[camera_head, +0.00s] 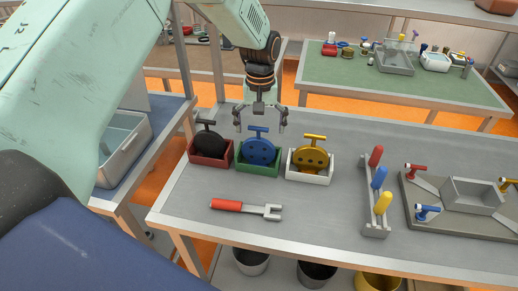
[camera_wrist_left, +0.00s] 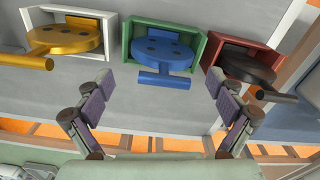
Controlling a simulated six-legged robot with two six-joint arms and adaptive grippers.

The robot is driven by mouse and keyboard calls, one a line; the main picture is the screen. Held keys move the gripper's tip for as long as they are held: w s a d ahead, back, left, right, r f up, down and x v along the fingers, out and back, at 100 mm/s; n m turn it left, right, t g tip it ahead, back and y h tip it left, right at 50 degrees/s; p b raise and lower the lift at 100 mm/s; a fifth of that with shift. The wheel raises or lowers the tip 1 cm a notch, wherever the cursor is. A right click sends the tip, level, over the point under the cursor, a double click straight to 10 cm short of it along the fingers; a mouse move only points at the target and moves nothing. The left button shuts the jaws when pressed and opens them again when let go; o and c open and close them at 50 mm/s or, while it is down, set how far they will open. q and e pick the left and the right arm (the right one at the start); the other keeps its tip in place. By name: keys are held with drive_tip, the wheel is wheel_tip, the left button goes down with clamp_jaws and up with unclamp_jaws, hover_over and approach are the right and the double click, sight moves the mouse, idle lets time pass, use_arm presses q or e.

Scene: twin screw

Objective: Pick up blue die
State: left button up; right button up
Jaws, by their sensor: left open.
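The blue die (camera_head: 260,152) is a round disc with dark holes and a T-shaped handle. It sits in a green box (camera_head: 278,171) between two other boxes on the grey table. In the left wrist view the blue die (camera_wrist_left: 163,54) is at the top centre, its handle bar toward me. My left gripper (camera_head: 260,124) is open and empty, just behind and above the die's handle in the head view. Its two fingers (camera_wrist_left: 158,90) spread on either side of the handle in the left wrist view, apart from it. My right gripper is not in view.
A black die (camera_head: 209,145) stands in a red box on the left, and a yellow die (camera_head: 309,158) in a white box on the right. A red-handled wrench (camera_head: 245,208) lies in front. A rack (camera_head: 376,212) with coloured handles and a grey fixture (camera_head: 470,205) are further right.

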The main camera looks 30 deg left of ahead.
sight(258, 138)
use_arm(q)
drive_tip(key=f, duration=0.2)
drive_tip(key=shift+w+a+f, duration=0.25)
drive_tip(key=shift+a+f, duration=0.05)
drive_tip(key=shift+f, duration=0.05)
drive_tip(key=shift+a+f, duration=0.15)
drive_tip(key=shift+f, duration=0.15)
drive_tip(key=shift+s+d+r, duration=0.2)
drive_tip(key=shift+s, duration=0.1)
drive_tip(key=shift+c, duration=0.2)
drive_tip(key=shift+d, duration=0.1)
drive_tip(key=shift+c, duration=0.8)
drive_tip(key=shift+w+a+f, duration=0.2)
drive_tip(key=shift+w+a, duration=0.05)
drive_tip(key=shift+w, duration=0.05)
drive_tip(key=c, duration=0.6)
drive_tip(key=shift+s+d+r, duration=0.15)
drive_tip(key=shift+s+r, duration=0.05)
drive_tip(key=c, duration=0.6)
drive_tip(key=shift+w+f, duration=0.1)
drive_tip(key=shift+w, duration=0.1)
drive_tip(key=c, duration=0.5)
clamp_jaws()
